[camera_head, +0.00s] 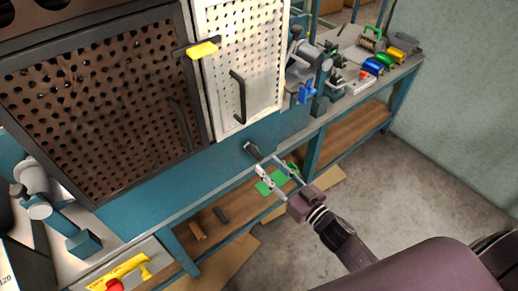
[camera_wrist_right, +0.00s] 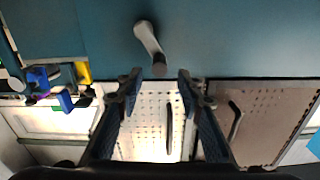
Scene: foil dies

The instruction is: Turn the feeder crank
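The feeder crank seems to be the short dark handle (camera_head: 252,150) on the lower blue panel of the machine. In the right wrist view a grey crank arm (camera_wrist_right: 147,37) with a dark knob (camera_wrist_right: 159,68) stands out from the blue panel. My right gripper (camera_head: 270,169) is open and empty in front of it. In the right wrist view its fingertips (camera_wrist_right: 158,82) lie on either side of the knob's end, apart from it. My left gripper is not in view.
A perforated brown door (camera_head: 95,105) and a white perforated door (camera_head: 240,60) with a dark handle are above the crank. A blue handle (camera_head: 305,92) is on a bench device to the right. Green pieces (camera_head: 270,184) show by my fingers. Open floor (camera_head: 400,200) lies at right.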

